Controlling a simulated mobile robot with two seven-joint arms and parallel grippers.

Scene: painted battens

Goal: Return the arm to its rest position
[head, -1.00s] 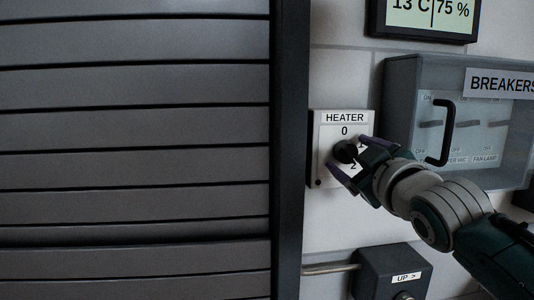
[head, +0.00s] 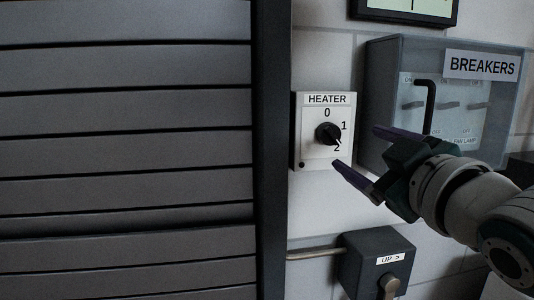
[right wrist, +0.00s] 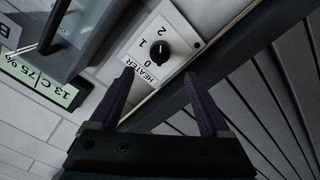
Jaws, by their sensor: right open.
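My right gripper (head: 357,153) is open and empty, in front of the wall just right of the heater switch. Its two purple fingers are spread and apart from the knob. The white heater panel (head: 312,152) has a black rotary knob (head: 328,133) with marks 0, 1 and 2; the knob's pointer is toward the lower right, near 2. In the right wrist view the heater knob (right wrist: 158,50) lies beyond and between the fingertips (right wrist: 160,78). My left gripper is not in view.
The breaker box (head: 375,95), with a clear cover and black handle (head: 430,105), is right of the heater. A grey box marked UP (head: 365,262) is below. A slatted shutter (head: 125,150) fills the left. A display (head: 405,10) is above.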

